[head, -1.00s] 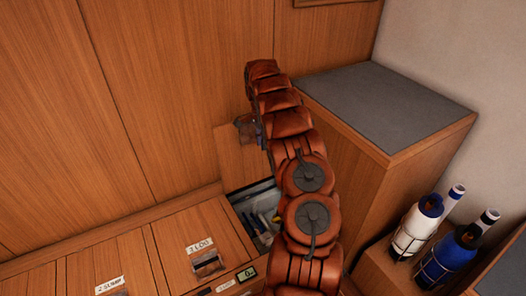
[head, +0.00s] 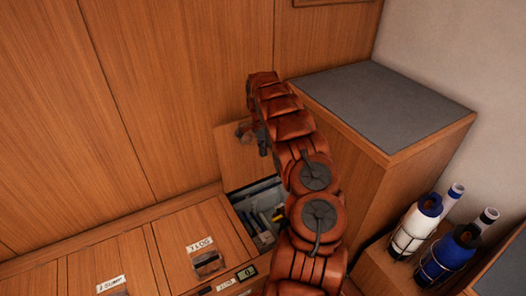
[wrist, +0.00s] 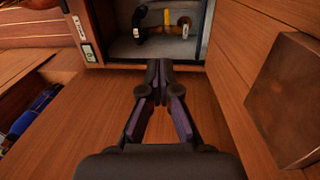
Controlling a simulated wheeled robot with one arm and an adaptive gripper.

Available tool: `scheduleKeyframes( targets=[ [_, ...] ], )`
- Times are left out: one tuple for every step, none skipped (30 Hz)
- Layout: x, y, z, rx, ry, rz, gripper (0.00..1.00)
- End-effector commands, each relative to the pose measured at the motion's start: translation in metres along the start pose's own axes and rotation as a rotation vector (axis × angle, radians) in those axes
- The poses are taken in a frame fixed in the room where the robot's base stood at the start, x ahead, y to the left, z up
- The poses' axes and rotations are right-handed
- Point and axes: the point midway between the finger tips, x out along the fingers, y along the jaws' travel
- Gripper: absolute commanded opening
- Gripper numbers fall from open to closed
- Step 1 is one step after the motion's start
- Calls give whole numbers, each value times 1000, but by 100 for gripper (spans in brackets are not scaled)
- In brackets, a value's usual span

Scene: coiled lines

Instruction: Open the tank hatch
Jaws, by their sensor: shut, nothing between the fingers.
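In the head view a wooden hatch lid (head: 238,158) stands raised at the back of an open compartment (head: 258,192), which holds pipes and fittings. My gripper (head: 263,145) is beside the upper part of this lid, partly hidden by my arm. In the wrist view my gripper (wrist: 158,75) is shut and empty, with its fingertips together below the opening of the compartment (wrist: 125,48). Whether my fingers touch the wood is unclear.
Closed panels with small labels (head: 200,244) lie left of the opening, near a small display (head: 247,273). A grey-topped cabinet (head: 385,105) stands close on the right. A white bottle (head: 415,225) and a blue bottle (head: 450,255) stand in a rack at lower right.

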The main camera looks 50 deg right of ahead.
Motion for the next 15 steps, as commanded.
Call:
scheduleKeyframes(
  targets=[
    [0,0,0,0,0,0,0],
    [0,0,0,0,0,0,0],
    [0,0,0,0,0,0,0],
    [0,0,0,0,0,0,0],
    [0,0,0,0,0,0,0],
    [0,0,0,0,0,0,0],
    [0,0,0,0,0,0,0],
    [0,0,0,0,0,0,0],
    [0,0,0,0,0,0,0],
    [0,0,0,0,0,0,0],
    [0,0,0,0,0,0,0],
    [0,0,0,0,0,0,0],
    [0,0,0,0,0,0,0],
    [0,0,0,0,0,0,0],
    [0,0,0,0,0,0,0]
  ],
)
